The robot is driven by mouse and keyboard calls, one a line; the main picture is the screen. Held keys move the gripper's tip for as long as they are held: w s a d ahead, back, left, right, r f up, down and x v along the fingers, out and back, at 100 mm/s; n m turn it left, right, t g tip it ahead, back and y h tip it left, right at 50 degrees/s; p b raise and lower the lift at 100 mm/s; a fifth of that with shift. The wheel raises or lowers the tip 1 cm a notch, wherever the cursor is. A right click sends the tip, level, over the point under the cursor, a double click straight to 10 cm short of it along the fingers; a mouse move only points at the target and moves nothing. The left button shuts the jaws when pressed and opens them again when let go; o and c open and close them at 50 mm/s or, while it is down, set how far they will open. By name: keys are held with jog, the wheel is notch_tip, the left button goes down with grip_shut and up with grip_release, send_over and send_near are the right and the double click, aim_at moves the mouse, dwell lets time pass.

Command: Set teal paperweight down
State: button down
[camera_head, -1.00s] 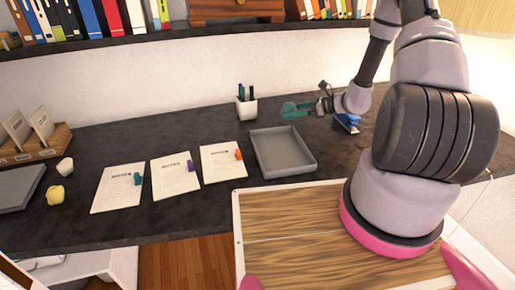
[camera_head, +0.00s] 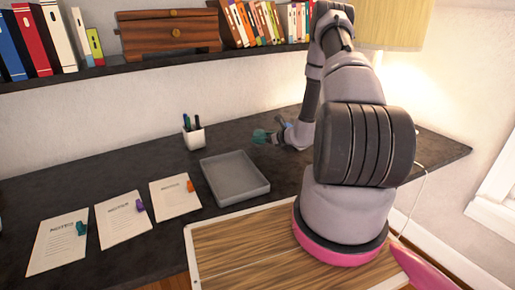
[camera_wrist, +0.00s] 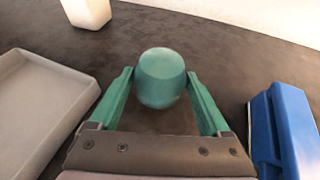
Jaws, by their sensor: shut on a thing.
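The teal paperweight (camera_wrist: 161,77) is a rounded, smooth piece between the fingertips of my gripper (camera_wrist: 160,85) in the wrist view. My gripper's teal fingers are shut on its sides. In the head view my gripper (camera_head: 262,137) is over the dark desk, right of the pen cup and behind the grey tray. There the paperweight cannot be told apart from the teal fingers. The dark desk (camera_head: 110,180) is below; whether the paperweight touches it I cannot tell.
The grey tray (camera_head: 235,192) lies left of my gripper and the white pen cup (camera_head: 194,138) farther back. A blue object (camera_wrist: 288,130) stands close on the right. Several printed sheets (camera_head: 122,222) lie at the left. A bookshelf (camera_head: 180,59) hangs above.

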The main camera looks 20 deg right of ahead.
aim_at(262, 150)
jog(key=shift+f, duration=2)
jog(key=shift+f, duration=0.15)
grip_release()
